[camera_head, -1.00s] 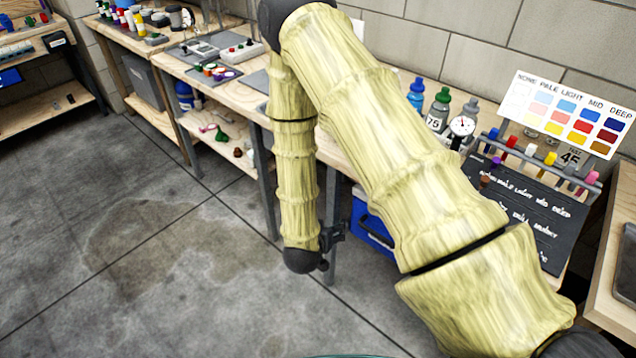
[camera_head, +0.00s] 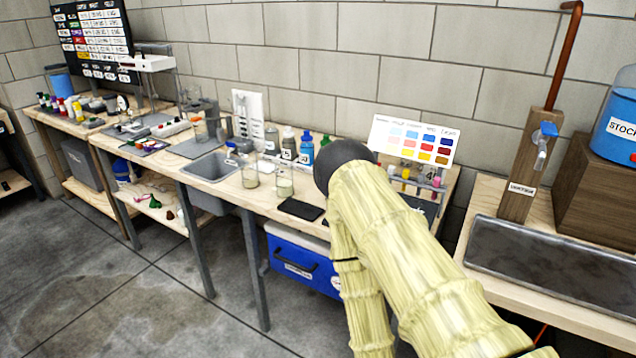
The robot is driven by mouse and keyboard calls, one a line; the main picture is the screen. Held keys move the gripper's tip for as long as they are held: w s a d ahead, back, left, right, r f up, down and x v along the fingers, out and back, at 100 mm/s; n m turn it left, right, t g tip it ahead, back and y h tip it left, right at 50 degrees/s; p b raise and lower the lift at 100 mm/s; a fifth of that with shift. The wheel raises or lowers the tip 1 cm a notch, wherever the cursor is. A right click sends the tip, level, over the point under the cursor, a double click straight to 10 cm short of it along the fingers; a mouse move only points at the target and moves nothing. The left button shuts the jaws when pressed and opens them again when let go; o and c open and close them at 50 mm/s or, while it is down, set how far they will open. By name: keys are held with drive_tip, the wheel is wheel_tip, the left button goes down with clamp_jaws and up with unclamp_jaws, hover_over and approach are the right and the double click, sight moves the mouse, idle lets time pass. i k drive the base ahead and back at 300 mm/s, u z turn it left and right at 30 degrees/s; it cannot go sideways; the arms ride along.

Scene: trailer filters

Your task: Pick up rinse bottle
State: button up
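No bottle's label reads as rinse, so I cannot tell which one is the rinse bottle. On the bench (camera_head: 238,197), a blue bottle (camera_head: 306,149) stands beside a green-capped bottle (camera_head: 289,143) and a grey-capped bottle (camera_head: 271,140). A small blue-topped item (camera_head: 232,152) stands at the right rim of the sink (camera_head: 211,167); its kind is unclear. My arm crosses the centre right, in front of the bench, and hides part of it. My gripper is out of the picture.
Two clear beakers (camera_head: 250,175) stand near the bench's front edge, by a black pad (camera_head: 300,209). A blue cooler (camera_head: 300,262) sits below. A colour chart (camera_head: 415,140) and a copper-pipe tap (camera_head: 545,140) are at the right. Open floor lies at lower left.

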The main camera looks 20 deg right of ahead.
sight(272, 132)
drive_tip(key=z, duration=0.3)
drive_tip(key=k, duration=0.5)
drive_tip(key=u, duration=0.95)
drive_tip(key=i, duration=1.4)
drive_tip(key=z, duration=0.85)
drive_tip(key=i, duration=0.5)
drive_tip(key=z, duration=0.45)
